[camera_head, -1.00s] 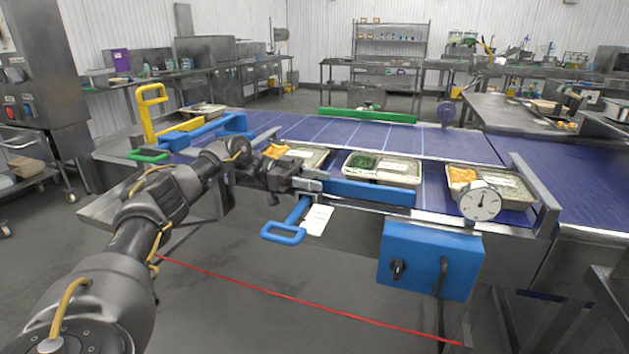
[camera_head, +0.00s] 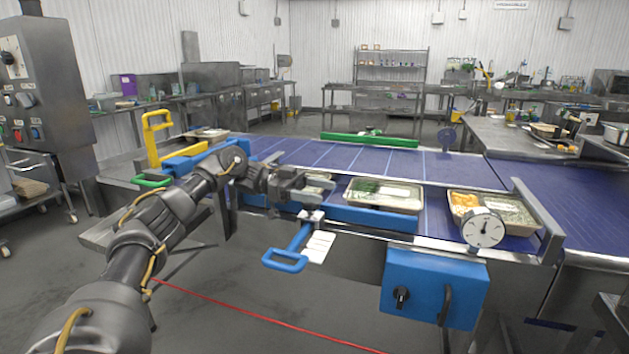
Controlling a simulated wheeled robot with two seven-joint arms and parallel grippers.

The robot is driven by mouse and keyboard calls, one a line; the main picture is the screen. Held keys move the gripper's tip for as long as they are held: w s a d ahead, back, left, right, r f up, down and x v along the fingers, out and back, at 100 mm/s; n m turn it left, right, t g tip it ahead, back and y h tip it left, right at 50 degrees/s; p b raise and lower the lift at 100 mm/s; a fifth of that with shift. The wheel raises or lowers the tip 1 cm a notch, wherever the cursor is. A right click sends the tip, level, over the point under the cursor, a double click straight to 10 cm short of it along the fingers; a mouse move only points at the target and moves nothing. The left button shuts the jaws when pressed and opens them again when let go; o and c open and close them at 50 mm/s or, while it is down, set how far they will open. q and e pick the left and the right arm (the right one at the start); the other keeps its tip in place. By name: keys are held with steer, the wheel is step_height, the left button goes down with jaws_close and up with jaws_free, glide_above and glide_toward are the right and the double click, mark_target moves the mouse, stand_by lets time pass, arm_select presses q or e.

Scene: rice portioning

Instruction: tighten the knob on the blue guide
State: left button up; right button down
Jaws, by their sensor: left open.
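The blue guide (camera_head: 375,218) is a straight bar along the near edge of the belt. At its left end a small grey fitting (camera_head: 311,216) sits above a blue handle (camera_head: 285,264) that sticks out toward me; this fitting is likely the knob, but it is too small to be sure. My left gripper (camera_head: 323,189) is open and empty, just above and behind the fitting, apart from it as far as I can see. The gripper and wrist hide part of the guide's left side. My right gripper is not in view.
Food trays stand on the blue conveyor (camera_head: 340,155), including a green-filled one (camera_head: 385,193) right of my gripper. A dial gauge (camera_head: 482,229) and blue control box (camera_head: 433,287) are at the right. A yellow handle (camera_head: 157,127) and green bar (camera_head: 369,138) lie farther off.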

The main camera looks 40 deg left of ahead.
arm_select(q)
steer(key=s+d+r+b, duration=0.1)
steer(key=s+d+r, duration=0.6)
steer(key=s, duration=0.3)
steer(key=shift+r, duration=0.55)
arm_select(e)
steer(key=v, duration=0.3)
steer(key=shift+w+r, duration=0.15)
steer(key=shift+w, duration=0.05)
arm_select(q)
steer(key=shift+d, duration=0.1)
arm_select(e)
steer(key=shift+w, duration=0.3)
